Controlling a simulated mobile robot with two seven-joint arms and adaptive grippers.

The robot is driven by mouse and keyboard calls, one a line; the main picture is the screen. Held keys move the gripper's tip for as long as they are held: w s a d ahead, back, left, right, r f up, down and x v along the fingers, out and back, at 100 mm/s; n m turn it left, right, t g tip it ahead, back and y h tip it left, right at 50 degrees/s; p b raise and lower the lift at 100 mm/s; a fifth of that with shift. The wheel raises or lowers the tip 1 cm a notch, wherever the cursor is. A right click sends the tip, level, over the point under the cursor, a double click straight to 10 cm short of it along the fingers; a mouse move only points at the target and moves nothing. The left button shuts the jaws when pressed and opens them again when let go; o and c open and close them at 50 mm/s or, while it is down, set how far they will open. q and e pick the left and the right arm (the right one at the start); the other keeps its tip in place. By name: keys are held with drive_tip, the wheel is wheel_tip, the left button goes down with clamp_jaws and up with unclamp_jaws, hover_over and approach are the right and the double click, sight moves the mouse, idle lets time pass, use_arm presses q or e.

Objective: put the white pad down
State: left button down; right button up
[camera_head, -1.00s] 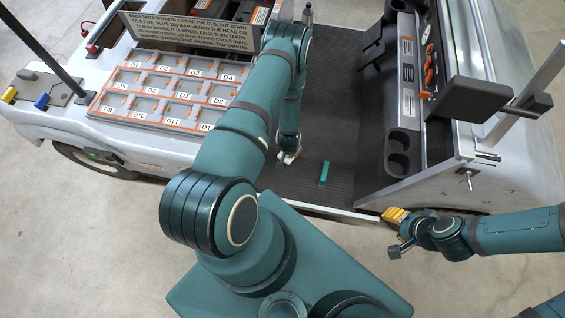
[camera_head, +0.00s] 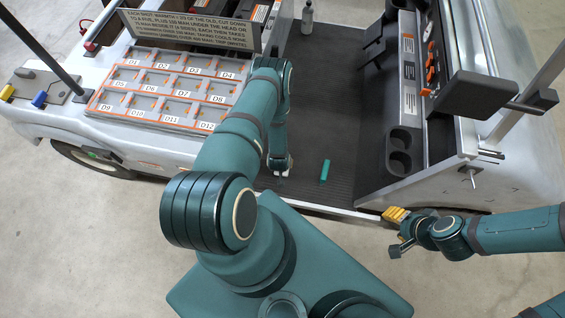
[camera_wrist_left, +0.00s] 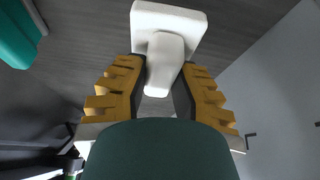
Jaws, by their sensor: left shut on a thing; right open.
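The white pad (camera_wrist_left: 178,18) is a flat white square with a stem, and my left gripper (camera_wrist_left: 165,72) is shut on that stem with its yellow fingers on either side. The pad hangs over the dark cart floor; I cannot tell whether it touches. In the head view, the white tip of my left gripper (camera_head: 280,168) is low over the floor, just left of a teal block (camera_head: 325,171), and the arm hides much of it. My right gripper (camera_head: 394,233) is open and empty, outside the cart's front edge at the lower right.
The dark cart floor (camera_head: 325,110) is mostly clear, with a small bottle (camera_head: 307,18) at its far end. A tray of numbered compartments (camera_head: 160,88) lies on the left. A black cup holder and console (camera_head: 402,150) bound the right. A sign (camera_head: 190,28) stands behind the tray.

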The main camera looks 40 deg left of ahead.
use_arm(q)
wheel_tip(320, 180, down, 5)
drive_tip(key=shift+f+b, duration=0.15)
drive_tip(key=shift+b, duration=0.75)
drive_tip(key=c, duration=0.9)
unclamp_jaws()
